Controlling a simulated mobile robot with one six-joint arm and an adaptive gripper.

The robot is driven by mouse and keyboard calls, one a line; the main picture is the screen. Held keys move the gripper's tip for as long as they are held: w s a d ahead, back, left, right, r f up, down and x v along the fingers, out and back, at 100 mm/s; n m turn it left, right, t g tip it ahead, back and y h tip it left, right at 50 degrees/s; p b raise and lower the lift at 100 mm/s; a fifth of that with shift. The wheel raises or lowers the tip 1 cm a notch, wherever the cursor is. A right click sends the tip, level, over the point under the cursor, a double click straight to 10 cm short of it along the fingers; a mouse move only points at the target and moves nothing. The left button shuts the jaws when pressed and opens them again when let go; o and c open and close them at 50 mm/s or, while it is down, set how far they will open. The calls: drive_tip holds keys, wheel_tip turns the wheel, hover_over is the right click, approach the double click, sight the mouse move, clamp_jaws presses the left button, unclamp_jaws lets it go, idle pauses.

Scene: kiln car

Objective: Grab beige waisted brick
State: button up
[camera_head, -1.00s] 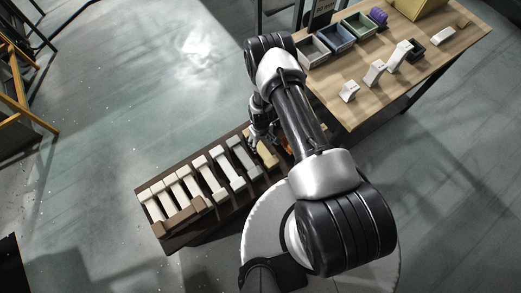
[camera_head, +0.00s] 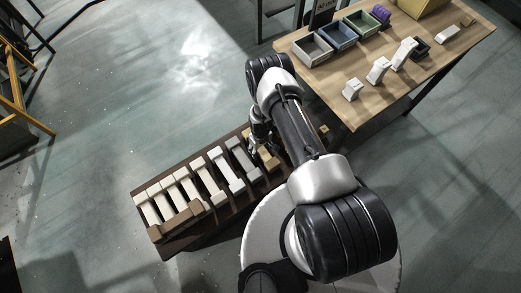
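A dark kiln car (camera_head: 172,247) holds a row of waisted bricks. A tan-beige brick (camera_head: 270,163) lies at its right end, partly hidden by my arm and gripper. Left of it are a grey brick (camera_head: 241,160) and several white to cream bricks (camera_head: 201,177).
A yellow frame (camera_head: 18,100) is at far left. The floor left of the kiln car is clear.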

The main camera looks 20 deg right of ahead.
clamp_jaws()
idle(0.5)
